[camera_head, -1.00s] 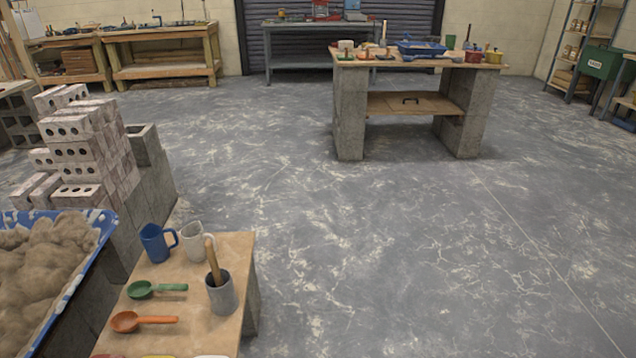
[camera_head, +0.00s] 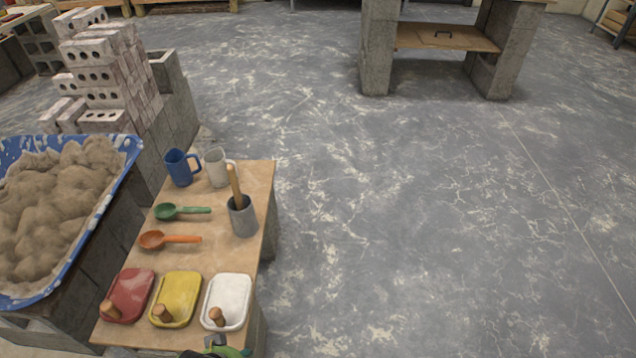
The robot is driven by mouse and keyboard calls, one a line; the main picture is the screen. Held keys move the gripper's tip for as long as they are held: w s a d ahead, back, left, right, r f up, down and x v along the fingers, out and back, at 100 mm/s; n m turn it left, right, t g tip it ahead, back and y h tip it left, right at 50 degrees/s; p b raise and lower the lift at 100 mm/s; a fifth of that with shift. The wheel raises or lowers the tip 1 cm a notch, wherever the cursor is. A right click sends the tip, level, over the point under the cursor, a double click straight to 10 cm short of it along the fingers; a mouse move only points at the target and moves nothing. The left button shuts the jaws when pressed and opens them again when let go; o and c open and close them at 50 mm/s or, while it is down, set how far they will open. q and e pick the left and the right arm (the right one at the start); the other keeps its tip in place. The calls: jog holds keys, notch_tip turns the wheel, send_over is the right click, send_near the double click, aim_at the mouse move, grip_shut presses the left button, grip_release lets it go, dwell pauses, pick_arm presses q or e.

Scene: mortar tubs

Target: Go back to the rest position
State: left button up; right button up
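Neither of my grippers shows in the head view, and no arm of mine can be made out. A small wooden-topped table (camera_head: 212,262) stands at the lower left. On it are a blue mug (camera_head: 181,168), a white mug (camera_head: 217,169), a grey cup (camera_head: 243,220) with a wooden handle in it, a green scoop (camera_head: 180,211) and an orange scoop (camera_head: 168,240). A green and dark object (camera_head: 226,348) is cut off at the bottom edge.
A blue tub (camera_head: 116,190) of sandy mortar stands left of the table. Stacked bricks (camera_head: 102,72) and grey blocks (camera_head: 172,115) rise behind it. A block-legged workbench (camera_head: 378,50) stands at the far right of centre. The grey floor (camera_head: 430,220) between is clear.

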pick_arm(q)
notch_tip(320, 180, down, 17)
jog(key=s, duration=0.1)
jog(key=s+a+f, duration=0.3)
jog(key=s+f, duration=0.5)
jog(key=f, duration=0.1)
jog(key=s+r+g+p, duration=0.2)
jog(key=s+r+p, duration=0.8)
jog(key=p, duration=0.2)
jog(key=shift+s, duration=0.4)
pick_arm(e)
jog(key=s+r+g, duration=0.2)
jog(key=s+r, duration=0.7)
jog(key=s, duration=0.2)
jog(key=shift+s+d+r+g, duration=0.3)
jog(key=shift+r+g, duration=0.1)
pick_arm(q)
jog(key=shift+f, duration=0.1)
